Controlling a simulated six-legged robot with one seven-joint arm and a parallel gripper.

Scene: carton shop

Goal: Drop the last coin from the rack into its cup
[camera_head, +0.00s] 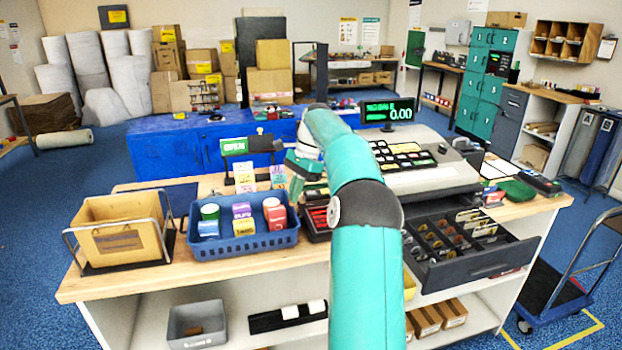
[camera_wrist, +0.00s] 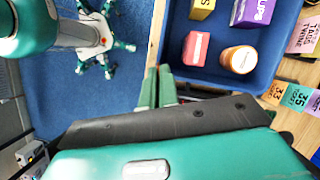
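My gripper (camera_head: 296,190) is over the counter, behind and beside the right end of the blue basket. In the wrist view its two green fingers (camera_wrist: 157,86) stand close together by the basket's edge; I cannot tell whether they touch or hold a coin. A black tray with red strips (camera_head: 318,220) lies right of the basket, partly behind my arm; I cannot tell whether it is the coin rack. The open cash drawer (camera_head: 480,264) at the right has several compartments with small coin-like pieces. No single coin or its cup can be made out.
The blue basket (camera_head: 243,246) holds cans and boxes, and its edge also shows in the wrist view (camera_wrist: 210,76). A wire-framed carton bin (camera_head: 118,232) stands at the left. Price cards (camera_head: 245,176) and the till (camera_head: 425,165) are behind. The drawer juts out in front.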

